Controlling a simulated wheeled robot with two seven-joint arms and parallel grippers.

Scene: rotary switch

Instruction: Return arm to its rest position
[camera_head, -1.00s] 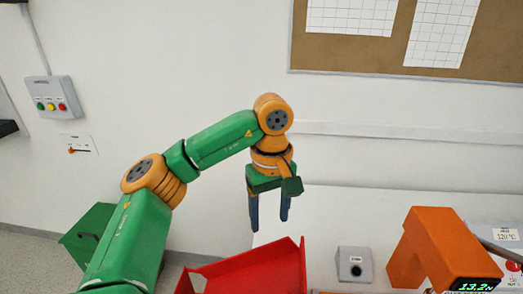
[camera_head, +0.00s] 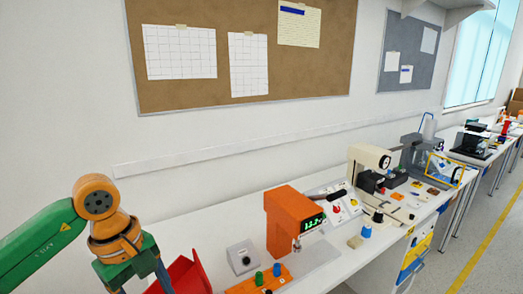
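My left arm comes in from the left edge, its green and orange links bent at the wrist. My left gripper (camera_head: 138,284) points down at the bottom left, beside the red tray, with its fingertips cut off by the frame's lower edge. The visible finger bases stand apart, and I see nothing held between them. A grey box with a black knob (camera_head: 244,258) sits on the bench to the right of the gripper, well apart from it. My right gripper is not in view.
A red tray (camera_head: 190,275) lies close to the gripper. An orange device with a green display (camera_head: 285,222) and an orange block with green and blue knobs (camera_head: 258,284) stand farther right. More equipment lines the white bench (camera_head: 190,232).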

